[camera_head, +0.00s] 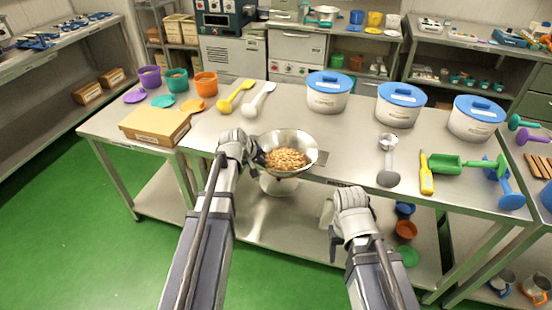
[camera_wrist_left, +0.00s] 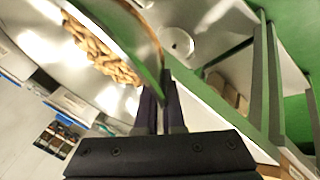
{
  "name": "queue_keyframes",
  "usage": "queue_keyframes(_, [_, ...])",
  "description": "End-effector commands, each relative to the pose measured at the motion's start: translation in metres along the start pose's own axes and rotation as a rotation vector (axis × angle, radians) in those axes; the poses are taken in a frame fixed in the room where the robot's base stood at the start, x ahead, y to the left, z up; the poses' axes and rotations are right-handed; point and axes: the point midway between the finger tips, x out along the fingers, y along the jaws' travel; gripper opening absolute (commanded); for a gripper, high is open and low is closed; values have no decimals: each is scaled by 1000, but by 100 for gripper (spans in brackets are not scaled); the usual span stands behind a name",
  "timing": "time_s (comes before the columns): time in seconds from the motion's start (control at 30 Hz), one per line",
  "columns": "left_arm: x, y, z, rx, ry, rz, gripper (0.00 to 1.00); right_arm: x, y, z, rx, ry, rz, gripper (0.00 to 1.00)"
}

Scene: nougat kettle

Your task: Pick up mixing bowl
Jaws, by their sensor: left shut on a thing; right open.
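The steel mixing bowl (camera_head: 308,146) is full of light brown nuts. It is at the front edge of the steel table, tilted a little towards me. My left gripper (camera_head: 259,157) is shut on the bowl's left rim. In the left wrist view, the bowl (camera_wrist_left: 40,45) fills the upper left, and its rim runs to the dark fingers of my left gripper (camera_wrist_left: 160,100). Whether the bowl touches the table is hard to tell. My right gripper (camera_head: 349,192) is open and empty, in front of the table edge, to the right of the bowl and apart from it.
Several white tubs with blue lids (camera_head: 328,92) stand at the back of the table (camera_head: 230,125). A cardboard box (camera_head: 157,124) is at the left. A steel scoop (camera_head: 388,160), a yellow tool (camera_head: 426,175) and a green scoop (camera_head: 445,163) lie at the right. A shiny rounded thing (camera_head: 279,184) shows below the bowl.

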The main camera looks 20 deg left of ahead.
Motion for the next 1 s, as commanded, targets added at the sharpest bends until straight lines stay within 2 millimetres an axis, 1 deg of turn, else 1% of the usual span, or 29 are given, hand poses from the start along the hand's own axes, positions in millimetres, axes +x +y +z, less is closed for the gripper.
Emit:
queue_keyframes(0.17, [-4,2,-2,0,1,-1,0,-4,0,0,0,0,0,60])
queue_keyframes(0.37, [-16,9,-7,-1,1,0,0,-20,2,1,0,0,0,60])
queue_keyframes(0.57, [-38,22,-16,-1,1,1,0,-46,4,3,0,0,0,60])
queue_keyframes(0.8, [-68,38,-28,-1,1,1,0,-82,8,5,0,0,0,60])
queue_keyframes(0.9, [-77,43,-32,-1,1,1,0,-93,9,6,0,0,0,60])
queue_keyframes(1.0, [-82,46,-34,-1,0,1,0,-99,10,6,0,0,0,60])
